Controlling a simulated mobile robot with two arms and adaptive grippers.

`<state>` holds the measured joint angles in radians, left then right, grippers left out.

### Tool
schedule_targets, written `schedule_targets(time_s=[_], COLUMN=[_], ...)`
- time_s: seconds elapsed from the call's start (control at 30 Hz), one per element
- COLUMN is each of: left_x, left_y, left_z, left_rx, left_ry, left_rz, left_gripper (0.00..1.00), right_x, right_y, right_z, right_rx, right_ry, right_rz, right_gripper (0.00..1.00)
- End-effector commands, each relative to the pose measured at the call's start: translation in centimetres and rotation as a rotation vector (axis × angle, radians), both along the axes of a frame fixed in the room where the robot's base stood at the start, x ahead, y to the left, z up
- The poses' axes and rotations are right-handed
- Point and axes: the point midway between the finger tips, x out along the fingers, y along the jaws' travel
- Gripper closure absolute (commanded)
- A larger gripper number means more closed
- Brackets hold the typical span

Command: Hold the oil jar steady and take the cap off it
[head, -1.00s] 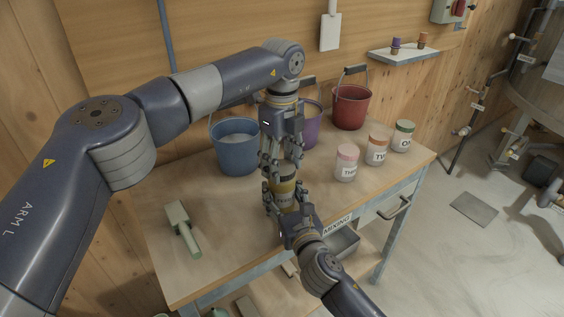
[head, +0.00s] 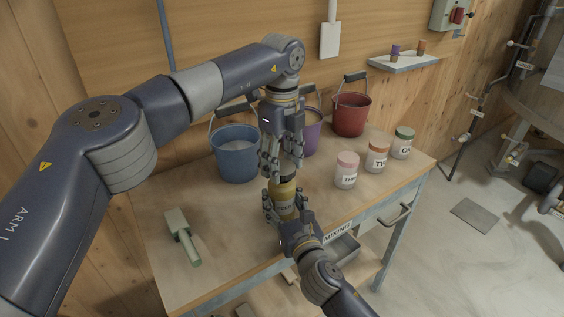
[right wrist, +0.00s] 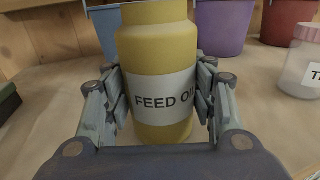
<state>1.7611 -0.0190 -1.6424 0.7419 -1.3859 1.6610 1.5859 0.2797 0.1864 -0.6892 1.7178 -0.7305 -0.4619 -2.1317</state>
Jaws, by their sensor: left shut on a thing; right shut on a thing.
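The oil jar (head: 284,203) is a yellow bottle, upright over the front of the bench. In the right wrist view the jar (right wrist: 158,58) shows a white label reading "FEED OI", and its top is cut off. My right gripper (head: 283,214) is shut around the jar's body, with a finger on each side. My left gripper (head: 284,168) points straight down above the jar and is shut on the cap. The cap is mostly hidden between its fingers. I cannot tell whether the cap is clear of the jar's neck.
Blue (head: 236,155), purple (head: 311,140) and red (head: 351,112) buckets stand behind. Pink-lidded (head: 346,171), orange-lidded (head: 377,157) and green-lidded (head: 402,144) jars stand right.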

Motion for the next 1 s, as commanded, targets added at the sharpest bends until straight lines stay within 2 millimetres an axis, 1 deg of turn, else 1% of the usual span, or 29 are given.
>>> schedule_targets(time_s=[0.17, 0.3, 0.4, 0.57, 0.6, 0.67, 1.0], left_x=[0.0, 0.0, 0.0, 0.0, 0.0, 0.0, 0.0], left_y=[0.0, -0.1, 0.0, 0.0, 0.0, 0.0, 0.0], left_z=[1.7, 3.4, 3.9, 3.9, 3.9, 3.9, 3.9], left_rx=[-0.001, -0.001, -0.001, -0.001, 0.000, 0.000, 0.000], left_ry=[-0.002, -0.002, -0.001, 0.001, 0.000, 0.000, 0.000], left_rz=[0.001, 0.000, 0.001, 0.000, 0.000, 0.000, 0.000], left_gripper=[0.78, 0.78, 0.78, 0.78, 0.78, 0.78, 0.78], right_x=[0.0, 0.0, 0.0, 0.0, 0.0, 0.0, 0.0], right_y=[0.0, 0.0, 0.0, 0.0, 0.0, 0.0, 0.0], right_z=[-0.2, -0.2, -0.2, -0.2, -0.2, -0.2, -0.1], right_rx=[-0.001, -0.001, -0.001, -0.001, -0.001, -0.001, 0.000], right_ry=[0.004, 0.004, 0.004, 0.004, 0.004, 0.003, 0.001], right_rz=[0.000, 0.000, 0.000, 0.000, 0.000, 0.000, 0.000], right_gripper=[1.00, 1.00, 1.00, 1.00, 0.39, 0.26, 0.25])
